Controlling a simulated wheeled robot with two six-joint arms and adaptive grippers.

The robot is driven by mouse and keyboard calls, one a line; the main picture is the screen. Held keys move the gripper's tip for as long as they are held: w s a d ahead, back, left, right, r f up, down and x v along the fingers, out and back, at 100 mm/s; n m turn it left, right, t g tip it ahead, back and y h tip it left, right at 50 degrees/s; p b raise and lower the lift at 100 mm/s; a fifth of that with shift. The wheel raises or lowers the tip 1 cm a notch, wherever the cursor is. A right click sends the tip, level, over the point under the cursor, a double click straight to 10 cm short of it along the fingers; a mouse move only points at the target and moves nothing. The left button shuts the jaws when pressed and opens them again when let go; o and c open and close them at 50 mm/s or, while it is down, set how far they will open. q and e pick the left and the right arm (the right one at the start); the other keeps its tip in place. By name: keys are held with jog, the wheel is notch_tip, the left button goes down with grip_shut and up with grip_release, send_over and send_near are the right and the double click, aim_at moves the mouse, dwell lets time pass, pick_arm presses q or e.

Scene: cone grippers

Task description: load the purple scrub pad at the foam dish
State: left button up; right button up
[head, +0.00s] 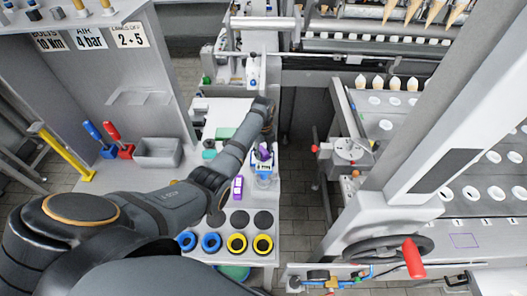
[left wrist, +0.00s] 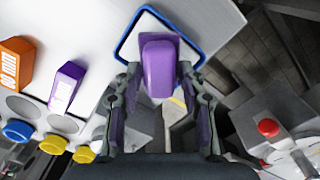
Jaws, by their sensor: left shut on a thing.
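The purple scrub pad (left wrist: 160,68) is between the two fingers of my left gripper (left wrist: 160,88) in the left wrist view, and the gripper is shut on it. In the head view the purple pad (head: 264,151) shows small near the right edge of the white worktop. A blue-rimmed white dish (head: 264,169), which looks like the foam dish, lies around and below it. In the left wrist view the dish's blue rim (left wrist: 120,45) shows behind the pad. I cannot tell whether the pad touches the dish. My right gripper is not in view.
A purple-and-white block (head: 237,188) stands left of the dish, with an orange one (left wrist: 14,65) beyond it. A grey bin (head: 158,151) stands left. A floor gap lies right of the worktop.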

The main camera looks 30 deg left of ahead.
aim_at(264, 151)
pick_arm(q)
jog(key=shift+f+b, duration=0.3)
jog(key=shift+f, duration=0.2)
dwell(0.5)
jog(key=shift+s+f, duration=0.1)
dwell(1.4)
jog(key=shift+p, duration=0.35)
notch_tip(264, 151, up, 7)
jog(key=p, duration=0.7)
